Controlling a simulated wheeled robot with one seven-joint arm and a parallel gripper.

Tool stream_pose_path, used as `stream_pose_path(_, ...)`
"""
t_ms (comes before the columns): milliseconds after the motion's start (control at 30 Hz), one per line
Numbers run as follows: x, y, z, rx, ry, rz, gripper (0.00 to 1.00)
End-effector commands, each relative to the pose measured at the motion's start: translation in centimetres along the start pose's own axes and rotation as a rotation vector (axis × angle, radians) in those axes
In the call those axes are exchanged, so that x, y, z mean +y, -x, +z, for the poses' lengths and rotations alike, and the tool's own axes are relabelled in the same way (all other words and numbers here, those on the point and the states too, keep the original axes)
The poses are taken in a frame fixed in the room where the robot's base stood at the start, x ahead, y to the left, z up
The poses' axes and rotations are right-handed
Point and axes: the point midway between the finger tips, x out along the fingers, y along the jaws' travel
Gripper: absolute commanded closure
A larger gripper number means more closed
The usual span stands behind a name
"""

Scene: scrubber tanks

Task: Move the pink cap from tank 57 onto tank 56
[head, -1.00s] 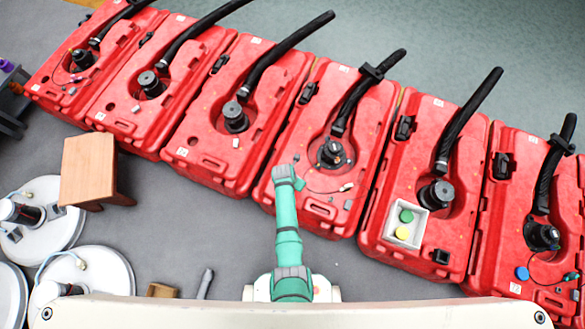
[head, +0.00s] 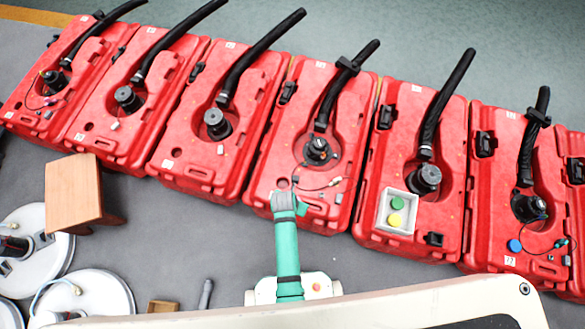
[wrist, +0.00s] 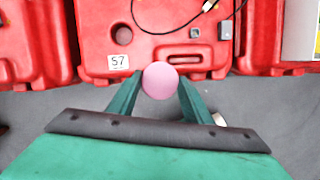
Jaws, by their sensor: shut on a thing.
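The pink cap (wrist: 160,80) is held between the two green fingers of my gripper (wrist: 157,88) in the wrist view. It hangs over the grey floor at the near edge of red tank 57 (wrist: 150,52), whose "57" label and an open round hole show there. In the head view my gripper (head: 284,200) is at the near end of that tank (head: 297,130), and I cannot make out the cap there. Tank 56 cannot be picked out, because the labels in the head view are too small to read.
Red tanks with black hoses stand in a row. The tank to the right bears a white tray (head: 383,212) with a green and a yellow cap. A wooden stool (head: 73,190) stands left. Grey floor lies before the tanks.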

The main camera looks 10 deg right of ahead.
Motion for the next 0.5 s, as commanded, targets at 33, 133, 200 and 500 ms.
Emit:
stream_pose_path(33,0.0,0.07,0.03,0.0,0.0,0.0,0.84)
stream_pose_path(133,0.01,0.19,0.09,-0.001,0.0,0.0,0.84)
stream_pose_path(200,0.01,0.28,0.13,-0.001,-0.001,0.0,0.84)
stream_pose_path(500,0.01,0.63,0.22,-0.001,-0.001,0.0,0.84)
